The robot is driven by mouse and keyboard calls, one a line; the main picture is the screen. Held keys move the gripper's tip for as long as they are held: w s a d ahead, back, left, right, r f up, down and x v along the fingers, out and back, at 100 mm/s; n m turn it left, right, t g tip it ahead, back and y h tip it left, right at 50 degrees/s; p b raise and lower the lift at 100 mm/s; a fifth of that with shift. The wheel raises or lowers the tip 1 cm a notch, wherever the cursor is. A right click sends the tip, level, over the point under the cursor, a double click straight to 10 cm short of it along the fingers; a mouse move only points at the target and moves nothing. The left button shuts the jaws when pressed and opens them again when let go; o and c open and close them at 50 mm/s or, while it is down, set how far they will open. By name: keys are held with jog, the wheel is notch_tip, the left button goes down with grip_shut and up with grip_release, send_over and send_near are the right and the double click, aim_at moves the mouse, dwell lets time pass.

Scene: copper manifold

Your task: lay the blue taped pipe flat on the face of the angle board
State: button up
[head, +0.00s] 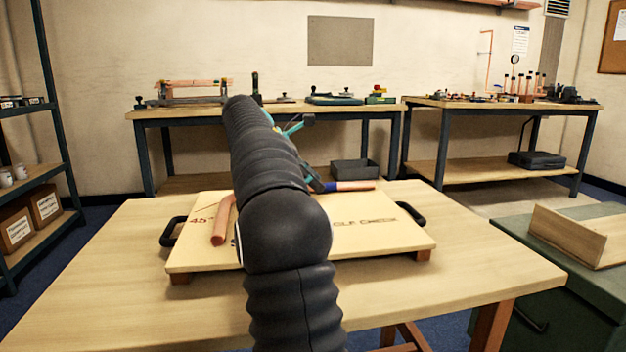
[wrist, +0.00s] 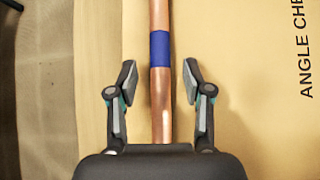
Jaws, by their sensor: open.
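The copper pipe with a blue tape band (wrist: 160,47) runs lengthwise between my fingers in the wrist view. In the head view its right part (head: 356,186) shows along the far edge of the angle board (head: 385,243); the rest is hidden behind my arm. The pipe looks flat on the pale board face, close to that edge. My gripper (wrist: 160,78) is open, one finger on each side of the pipe, with a gap at both sides. In the head view the gripper is mostly hidden behind my arm.
Another copper pipe piece (head: 222,220) lies on the board's left part, partly hidden by my arm. Black handles (head: 411,213) stand at the board's sides. The wooden table (head: 480,262) is clear around the board. A green cabinet with a wooden tray (head: 560,237) stands at the right.

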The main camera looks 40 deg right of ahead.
jog(key=shift+v, duration=3.8)
